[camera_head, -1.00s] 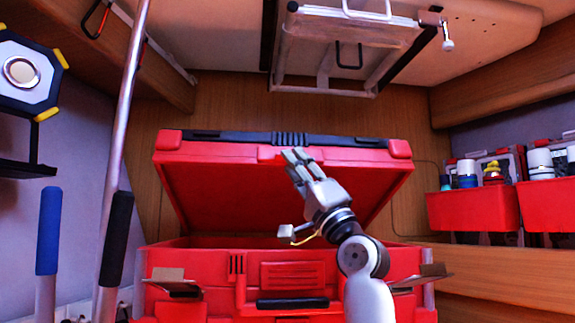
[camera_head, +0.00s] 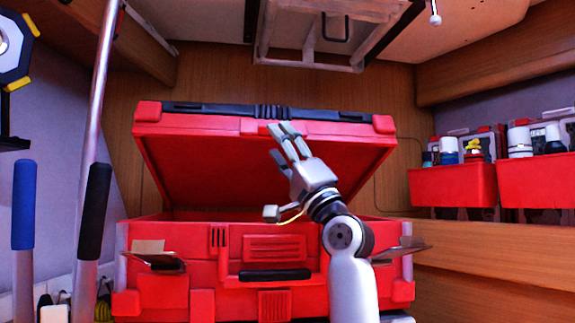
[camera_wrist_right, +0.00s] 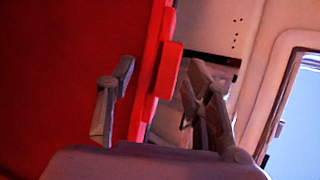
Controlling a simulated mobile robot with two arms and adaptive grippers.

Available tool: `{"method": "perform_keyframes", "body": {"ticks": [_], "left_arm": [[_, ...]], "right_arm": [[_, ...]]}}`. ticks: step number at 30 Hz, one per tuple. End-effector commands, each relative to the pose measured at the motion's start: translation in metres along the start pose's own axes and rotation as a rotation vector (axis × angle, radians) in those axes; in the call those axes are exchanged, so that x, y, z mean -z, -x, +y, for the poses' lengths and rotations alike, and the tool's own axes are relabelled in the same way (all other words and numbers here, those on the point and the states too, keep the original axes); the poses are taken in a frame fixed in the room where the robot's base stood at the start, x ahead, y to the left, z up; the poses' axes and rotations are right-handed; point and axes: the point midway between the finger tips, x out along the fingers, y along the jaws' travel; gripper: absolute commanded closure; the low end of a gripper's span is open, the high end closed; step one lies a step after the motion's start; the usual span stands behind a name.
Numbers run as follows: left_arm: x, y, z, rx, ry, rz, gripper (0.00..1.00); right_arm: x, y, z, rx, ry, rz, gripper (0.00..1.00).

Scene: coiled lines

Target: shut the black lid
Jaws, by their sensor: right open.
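A red toolbox (camera_head: 200,245) stands in the middle of the head view. Its raised lid (camera_head: 215,165) is red with a black strip (camera_head: 215,109) along the top edge, and stands open, tilted up at the back. My right gripper (camera_head: 280,134) is open and empty in front of the lid, its fingertips near the lid's upper rim. In the right wrist view my right gripper (camera_wrist_right: 160,68) has fingers on either side of the red lid's rim (camera_wrist_right: 152,80); whether they touch it I cannot tell. My left gripper is not in view.
Red bins (camera_head: 452,186) with bottles stand on a wooden ledge at the right. A blue-handled pole (camera_head: 24,205) and a black-handled pole (camera_head: 94,210) stand at the left. A grey metal frame (camera_head: 330,45) hangs above the lid.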

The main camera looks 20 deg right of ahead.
Motion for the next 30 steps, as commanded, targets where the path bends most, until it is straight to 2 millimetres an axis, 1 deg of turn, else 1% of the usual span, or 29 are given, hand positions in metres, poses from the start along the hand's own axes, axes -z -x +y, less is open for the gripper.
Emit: {"method": "perform_keyframes", "body": {"ticks": [9, 12, 15, 18, 21, 28, 30], "left_arm": [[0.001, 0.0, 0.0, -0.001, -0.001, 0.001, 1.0], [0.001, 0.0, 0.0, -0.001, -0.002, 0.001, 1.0], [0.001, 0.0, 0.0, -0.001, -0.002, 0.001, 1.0], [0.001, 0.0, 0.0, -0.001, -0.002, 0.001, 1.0], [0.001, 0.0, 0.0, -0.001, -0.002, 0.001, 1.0], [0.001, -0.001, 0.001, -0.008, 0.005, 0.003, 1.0], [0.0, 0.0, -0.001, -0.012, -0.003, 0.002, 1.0]], "right_arm": [[0.0, 0.064, 0.001, -0.002, 0.002, 0.002, 0.53], [-0.001, 0.082, 0.0, -0.003, 0.002, 0.001, 0.53], [0.0, 0.095, 0.001, -0.003, 0.002, 0.002, 0.53], [-0.001, 0.103, 0.0, -0.003, 0.002, 0.001, 0.53], [-0.001, 0.106, 0.0, -0.003, 0.001, 0.0, 0.53], [-0.001, 0.107, 0.0, -0.002, 0.001, 0.001, 0.53], [-0.001, 0.106, -0.002, -0.003, 0.006, 0.0, 0.58]]}}
